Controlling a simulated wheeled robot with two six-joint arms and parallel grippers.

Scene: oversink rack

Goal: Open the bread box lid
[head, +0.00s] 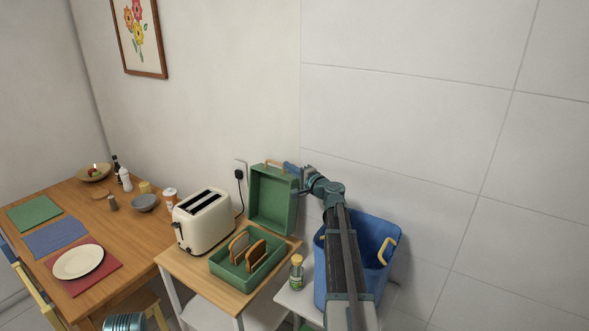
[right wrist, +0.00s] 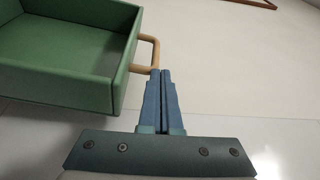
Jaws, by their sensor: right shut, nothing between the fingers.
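The green bread box (head: 237,275) stands on the small wooden table, with two slices of bread (head: 247,252) upright inside it. Its green lid (head: 272,201) is raised, standing upright at the back with its hollow inside facing the room. A tan handle (head: 275,166) is on the lid's top edge. In the right wrist view the lid (right wrist: 60,65) and its handle (right wrist: 153,55) are at the upper left. My right gripper (head: 290,168) is shut and empty, its tips (right wrist: 160,74) close beside the handle; I cannot tell if they touch. My left gripper is not in view.
A cream toaster (head: 203,222) stands left of the bread box. A blue bin (head: 375,240) and a small jar (head: 296,272) are to the right, by my right arm. The dining table (head: 130,225) with a plate and mats is at the left. The wall is close behind.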

